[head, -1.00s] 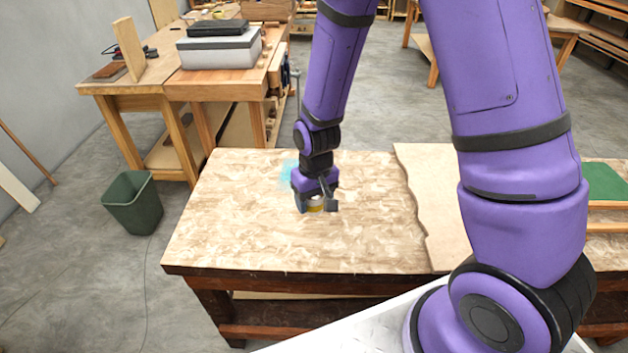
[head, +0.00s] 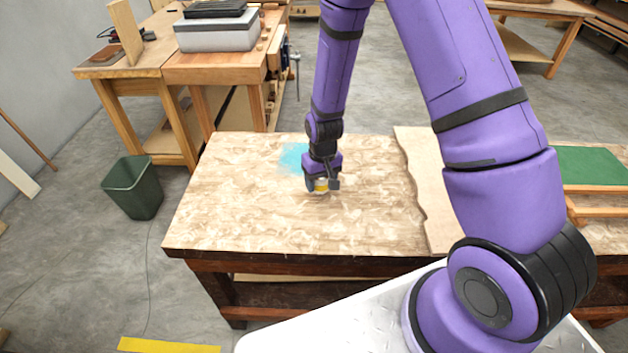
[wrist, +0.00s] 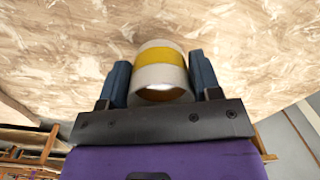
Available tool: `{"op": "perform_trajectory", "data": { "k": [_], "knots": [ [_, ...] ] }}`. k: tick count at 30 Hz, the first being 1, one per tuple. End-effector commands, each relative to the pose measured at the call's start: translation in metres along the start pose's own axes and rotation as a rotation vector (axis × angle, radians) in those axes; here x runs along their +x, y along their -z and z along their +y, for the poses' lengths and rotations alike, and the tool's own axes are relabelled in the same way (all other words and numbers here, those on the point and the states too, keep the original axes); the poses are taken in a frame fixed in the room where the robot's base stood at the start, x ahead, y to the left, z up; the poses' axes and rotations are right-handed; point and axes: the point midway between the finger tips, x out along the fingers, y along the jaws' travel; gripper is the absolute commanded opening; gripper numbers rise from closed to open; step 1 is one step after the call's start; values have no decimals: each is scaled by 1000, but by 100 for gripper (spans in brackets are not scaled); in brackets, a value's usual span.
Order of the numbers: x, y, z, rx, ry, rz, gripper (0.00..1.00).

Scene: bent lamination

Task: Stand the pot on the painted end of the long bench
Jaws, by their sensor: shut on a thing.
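The pot (wrist: 161,72) is white with a yellow band, and my gripper (wrist: 160,80) is shut on it, one finger on each side, in the wrist view. In the head view the pot (head: 321,186) shows small between the fingers of my gripper (head: 322,185), low over the long bench (head: 240,220). I cannot tell whether it touches the bench top. A light blue painted patch (head: 294,159) lies on the bench top, just behind and left of my gripper. My wrist hides part of that area.
A pale wavy-edged board (head: 425,190) lies on the bench to the right. A green panel (head: 588,166) is at the far right. A green bin (head: 133,187) stands on the floor at left. A workbench with a grey box (head: 215,33) stands behind. The bench top left of my gripper is clear.

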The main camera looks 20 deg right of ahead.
Motion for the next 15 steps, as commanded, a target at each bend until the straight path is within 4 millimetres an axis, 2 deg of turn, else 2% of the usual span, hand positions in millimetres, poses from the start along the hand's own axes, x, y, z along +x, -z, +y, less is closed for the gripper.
{"op": "perform_trajectory", "data": {
  "k": [4, 12, 15],
  "knots": [
    [2, 24, 0, 0, 0, 2, 33],
    [4, 41, -1, -1, 0, 1, 33],
    [16, 41, 0, -1, 0, -4, 33]
  ]
}}
